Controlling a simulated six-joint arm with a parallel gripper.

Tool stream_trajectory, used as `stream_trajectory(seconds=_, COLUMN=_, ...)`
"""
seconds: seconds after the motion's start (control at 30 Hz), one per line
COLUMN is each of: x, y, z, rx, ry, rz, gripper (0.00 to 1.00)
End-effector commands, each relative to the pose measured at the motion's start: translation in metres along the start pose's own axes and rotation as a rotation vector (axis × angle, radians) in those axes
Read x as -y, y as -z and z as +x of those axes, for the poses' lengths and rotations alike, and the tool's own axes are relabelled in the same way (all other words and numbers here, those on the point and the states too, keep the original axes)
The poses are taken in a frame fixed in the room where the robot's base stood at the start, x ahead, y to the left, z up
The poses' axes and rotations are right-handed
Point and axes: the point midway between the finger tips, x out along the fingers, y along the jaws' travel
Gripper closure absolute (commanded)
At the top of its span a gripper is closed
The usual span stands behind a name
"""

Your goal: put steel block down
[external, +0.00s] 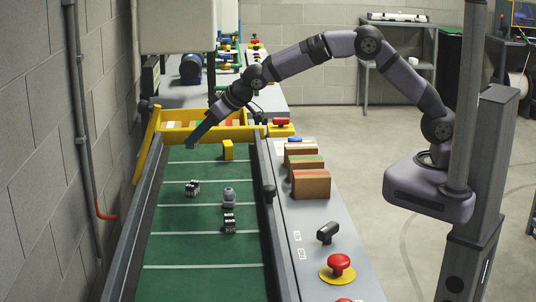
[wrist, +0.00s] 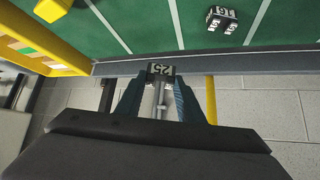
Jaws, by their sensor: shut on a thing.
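My gripper (external: 190,147) hangs over the far left part of the green belt, near the left rail. In the wrist view my gripper (wrist: 160,82) is shut on a small dark block with a white plate reading 25 (wrist: 160,70), which I take as the steel block. Only its end shows between the blue fingers. It overlaps the grey side rail in that view; its height above the belt is unclear. The held block cannot be made out in the external view.
On the green belt (external: 205,253) stand a yellow block (external: 227,150), a numbered block (external: 192,188), a grey piece (external: 229,197) and a dark numbered block (external: 229,222). A yellow frame (external: 140,160) borders the far end. Brown boxes (external: 311,185) and a red button (external: 339,262) are at right.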

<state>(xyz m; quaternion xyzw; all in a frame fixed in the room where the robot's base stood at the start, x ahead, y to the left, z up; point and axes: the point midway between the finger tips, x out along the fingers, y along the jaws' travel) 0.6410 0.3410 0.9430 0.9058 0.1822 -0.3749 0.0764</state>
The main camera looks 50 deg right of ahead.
Motion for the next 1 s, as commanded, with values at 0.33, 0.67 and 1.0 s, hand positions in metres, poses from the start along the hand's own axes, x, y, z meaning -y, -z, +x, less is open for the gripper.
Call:
stream_trajectory(seconds=0.33, x=-0.002, y=-0.012, z=0.012, rx=0.001, ry=-0.003, rz=0.004, gripper=0.95)
stream_trajectory(seconds=0.67, x=-0.002, y=-0.041, z=0.042, rx=-0.003, ry=-0.002, rz=0.004, gripper=0.95)
stream_trajectory(seconds=1.0, x=-0.002, y=-0.055, z=0.055, rx=0.001, ry=-0.002, rz=0.004, gripper=0.95)
